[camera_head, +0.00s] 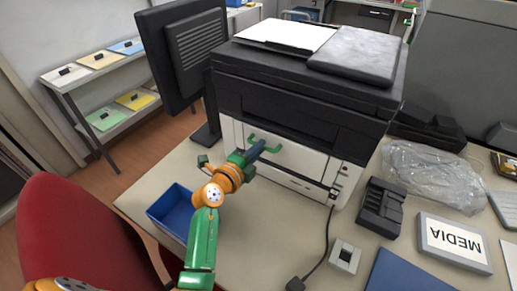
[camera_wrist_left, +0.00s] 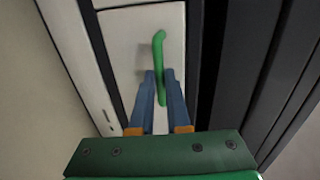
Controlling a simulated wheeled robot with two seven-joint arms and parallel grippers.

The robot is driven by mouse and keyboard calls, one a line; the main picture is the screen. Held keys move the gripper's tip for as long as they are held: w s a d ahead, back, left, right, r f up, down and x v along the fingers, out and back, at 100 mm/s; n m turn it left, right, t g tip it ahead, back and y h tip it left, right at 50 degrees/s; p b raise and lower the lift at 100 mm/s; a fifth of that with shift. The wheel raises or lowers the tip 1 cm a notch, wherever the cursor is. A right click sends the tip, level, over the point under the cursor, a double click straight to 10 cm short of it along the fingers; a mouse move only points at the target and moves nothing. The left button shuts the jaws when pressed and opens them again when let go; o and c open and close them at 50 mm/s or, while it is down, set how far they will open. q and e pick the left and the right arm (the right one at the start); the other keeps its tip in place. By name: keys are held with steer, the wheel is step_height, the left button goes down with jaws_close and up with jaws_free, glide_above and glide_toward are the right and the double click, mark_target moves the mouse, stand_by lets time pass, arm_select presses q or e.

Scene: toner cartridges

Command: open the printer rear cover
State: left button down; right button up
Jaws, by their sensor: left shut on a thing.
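The printer (camera_head: 305,90) stands on the desk with its pale rear cover (camera_head: 290,156) facing me. A green handle (camera_head: 276,148) is on this cover. In the left wrist view the green handle (camera_wrist_left: 159,50) runs between my two blue fingers, and the pale cover (camera_wrist_left: 172,22) is behind it. My left gripper (camera_head: 257,149) is shut on the handle; its fingertips (camera_wrist_left: 160,78) show in the left wrist view. The cover looks upright and flush with the printer body. My right gripper is not in view.
A blue bin (camera_head: 172,212) is left of my left arm. A black cable (camera_head: 328,235) runs down the desk on the right. A black device (camera_head: 381,208), a clear plastic bag (camera_head: 432,172) and a MEDIA box (camera_head: 453,242) stand further right. A red chair (camera_head: 75,235) is at left.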

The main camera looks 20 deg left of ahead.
arm_select(q)
steer(key=s+f+t, duration=0.1)
steer(key=s+f, duration=0.3)
steer(key=shift+s+a, duration=0.25)
steer(key=shift+a, duration=0.2)
steer(key=shift+f, duration=0.1)
stand_by(0.4)
